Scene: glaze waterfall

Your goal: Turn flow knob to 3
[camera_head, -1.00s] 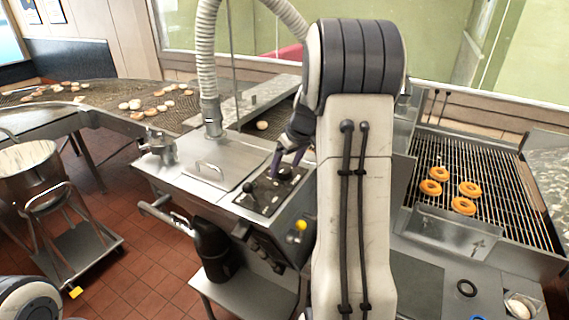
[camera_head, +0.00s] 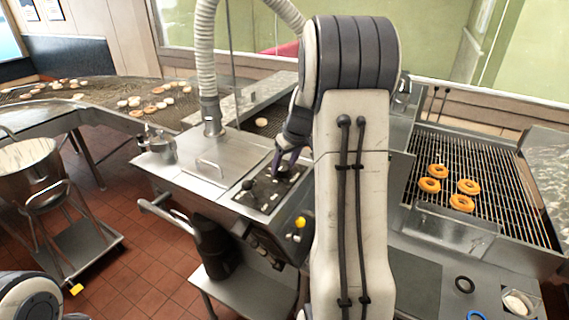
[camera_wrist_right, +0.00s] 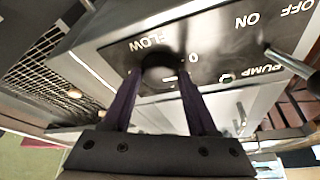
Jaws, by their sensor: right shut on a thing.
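The flow knob (camera_wrist_right: 160,72) is a round black knob beside the word FLOW on a dark control panel (camera_wrist_right: 215,50). In the head view the panel (camera_head: 262,203) is on top of the steel glazing machine, and my gripper partly covers the knob (camera_head: 283,171). My right gripper (camera_wrist_right: 160,85) is shut on the flow knob, one purple finger on each side. It also shows in the head view (camera_head: 284,158). A number 0 is readable near the knob; the knob's setting is hidden. My left gripper is not in view.
A pump lever (camera_wrist_right: 290,62) with ON and OFF labels stands on the same panel; it also shows in the head view (camera_head: 249,187). A ribbed hose (camera_head: 206,60) rises behind. Doughnuts lie on a wire rack (camera_head: 490,190) at right and on a conveyor (camera_head: 105,92) at left.

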